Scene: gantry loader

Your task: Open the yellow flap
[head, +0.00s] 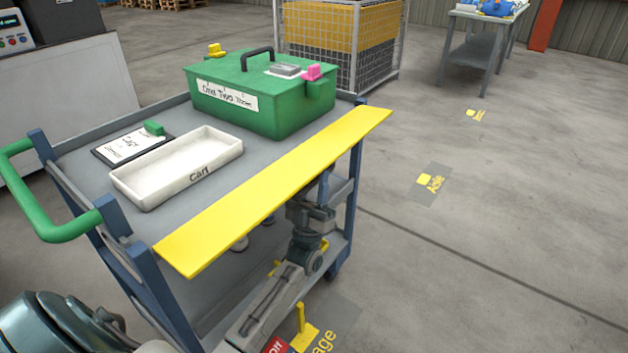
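The yellow flap (275,190) is a long flat board along the near right side of the grey cart (185,130). It lies roughly level with the cart top and sticks out past the edge. My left gripper (318,205) is beneath the flap, near its middle, with my arm reaching up from below. The flap hides part of the fingers, so I cannot tell whether they touch it or how far apart they are. My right gripper is not in view.
On the cart are a green box (250,110) with a black handle, a white tray (178,168) labelled "Cart" and a clipboard (130,144). A green push handle (40,225) juts out at left. A wire cage (345,45) stands behind.

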